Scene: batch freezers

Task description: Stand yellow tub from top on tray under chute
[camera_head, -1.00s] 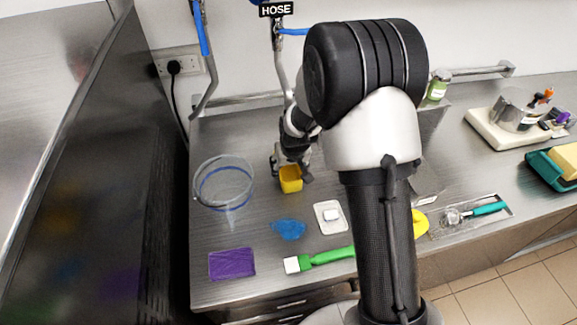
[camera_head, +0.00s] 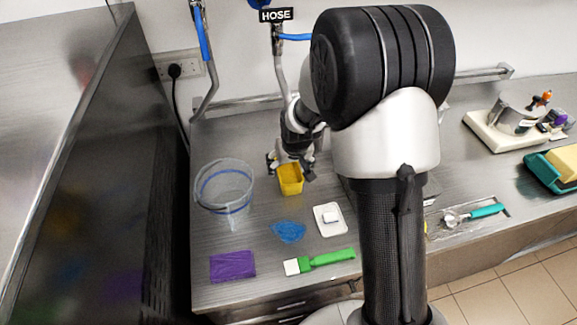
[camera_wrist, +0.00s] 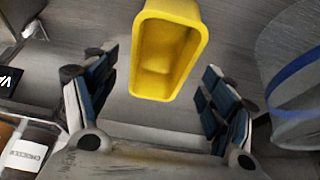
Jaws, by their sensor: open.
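The yellow tub (camera_head: 290,179) stands on the steel counter with its open mouth facing up. In the wrist view the tub (camera_wrist: 168,48) shows at the top centre, empty inside, beyond the fingers. My gripper (camera_head: 290,166) is at the tub's back side, with its fingers spread wide to either side. In the wrist view my gripper (camera_wrist: 160,75) is open, with visible gaps between both fingers and the tub. I cannot make out the tray or the chute in these views.
A clear bucket with a blue band (camera_head: 224,191) stands left of the tub. A blue cloth (camera_head: 288,231), a small white dish (camera_head: 329,226), a purple cloth (camera_head: 232,266) and a green-handled brush (camera_head: 325,259) lie in front. A tap with a HOSE sign (camera_head: 276,15) is behind.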

